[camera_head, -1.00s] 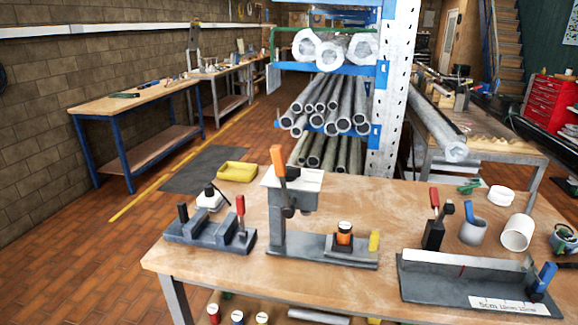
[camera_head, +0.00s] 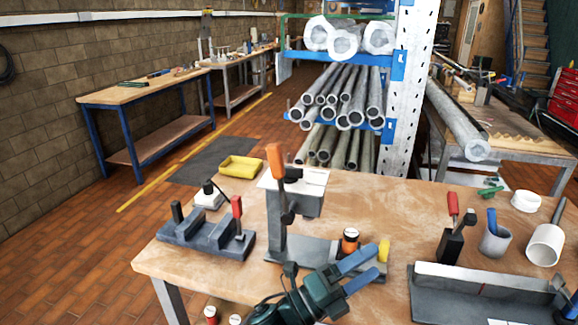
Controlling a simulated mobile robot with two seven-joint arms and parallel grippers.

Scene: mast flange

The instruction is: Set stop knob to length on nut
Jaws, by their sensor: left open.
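My left gripper (camera_head: 376,262) reaches in from the bottom middle, its two blue fingers apart and empty, pointing right and slightly up. It covers part of the base of the grey press (camera_head: 290,205) with the orange-handled lever (camera_head: 275,162). A dark stop fixture (camera_head: 470,305) with a pale upright rail (camera_head: 480,276) lies at the front right, to the right of the fingers. A blue knob (camera_head: 572,305) shows at its right end, cut by the picture edge. The scale label is mostly cut off, so no setting is readable. I cannot pick out a nut. My right gripper is not in view.
A clamp block with a red handle (camera_head: 237,208) stands at the left. An orange-and-white piece (camera_head: 350,241) and a yellow piece (camera_head: 384,250) are close to the fingers. A red-handled clamp (camera_head: 453,230), grey cup (camera_head: 494,240) and white cup (camera_head: 545,245) stand behind the fixture.

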